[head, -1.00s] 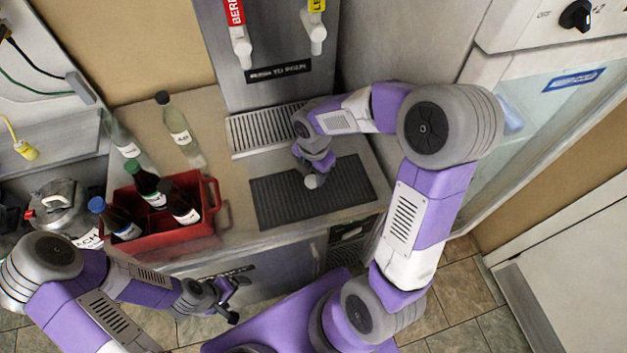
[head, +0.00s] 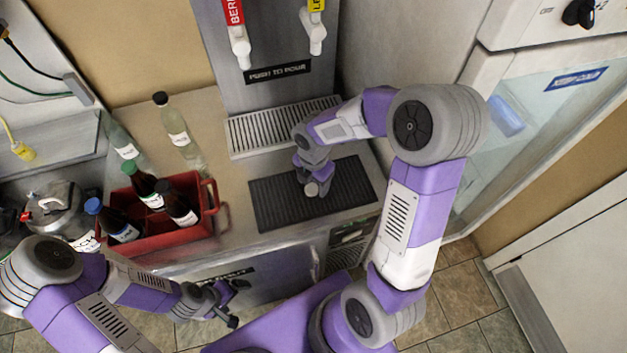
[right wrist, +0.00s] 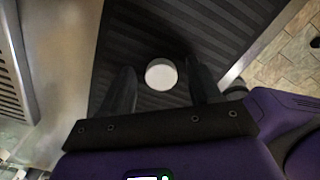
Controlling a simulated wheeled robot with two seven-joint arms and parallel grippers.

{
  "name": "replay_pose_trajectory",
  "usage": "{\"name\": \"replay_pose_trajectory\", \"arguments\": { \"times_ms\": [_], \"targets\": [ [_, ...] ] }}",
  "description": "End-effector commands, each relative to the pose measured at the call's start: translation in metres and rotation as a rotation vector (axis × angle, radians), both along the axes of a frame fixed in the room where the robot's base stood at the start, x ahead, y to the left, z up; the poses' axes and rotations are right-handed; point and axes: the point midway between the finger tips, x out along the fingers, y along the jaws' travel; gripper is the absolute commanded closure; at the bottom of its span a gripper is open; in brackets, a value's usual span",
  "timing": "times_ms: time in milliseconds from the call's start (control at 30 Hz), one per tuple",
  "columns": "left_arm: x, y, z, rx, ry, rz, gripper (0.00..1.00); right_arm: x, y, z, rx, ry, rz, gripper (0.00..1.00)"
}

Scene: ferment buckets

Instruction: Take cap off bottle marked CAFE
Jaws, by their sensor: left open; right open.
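My right gripper (head: 318,188) is over the dark ribbed mat (head: 350,185), pointing down with its fingers apart. A small round white thing (right wrist: 161,74) lies between and just beyond its fingertips in the right wrist view; it also shows beside the gripper in the head view (head: 311,189). I cannot tell whether it is a loose cap or the top of something. My left gripper (head: 236,301) is open and empty in front of the counter. Bottles with white labels stand on the counter, including a clear one with a black cap (head: 180,138). I cannot read CAFE on any label.
A red crate (head: 165,242) holds several dark bottles, with green and blue caps showing. A second clear bottle (head: 122,140) stands behind it. A metal pot (head: 55,205) is at the left. A drip grille (head: 270,128) lies under the taps, behind the mat.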

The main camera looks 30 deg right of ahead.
Motion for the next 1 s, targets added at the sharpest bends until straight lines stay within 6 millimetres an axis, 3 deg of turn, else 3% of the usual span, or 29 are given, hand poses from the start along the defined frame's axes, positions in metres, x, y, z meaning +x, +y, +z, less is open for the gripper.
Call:
{"name": "replay_pose_trajectory", "arguments": {
  "times_ms": [167,267,700,1000],
  "targets": [
    [0.0,0.0,0.004,0.0,0.0,0.0,0.08,0.0,0.0,0.006,-0.001,-0.001,0.0,0.37],
    [0.0,0.0,0.007,0.0,0.0,0.0,0.08,0.001,0.0,0.019,0.0,-0.003,-0.001,0.37],
    [0.0,0.0,0.03,0.0,0.0,0.0,0.08,0.001,0.0,0.108,0.0,-0.004,0.001,0.37],
    [0.0,0.0,0.033,0.0,0.0,0.0,0.08,0.0,0.0,0.124,0.0,-0.001,0.0,0.37]
  ]
}}
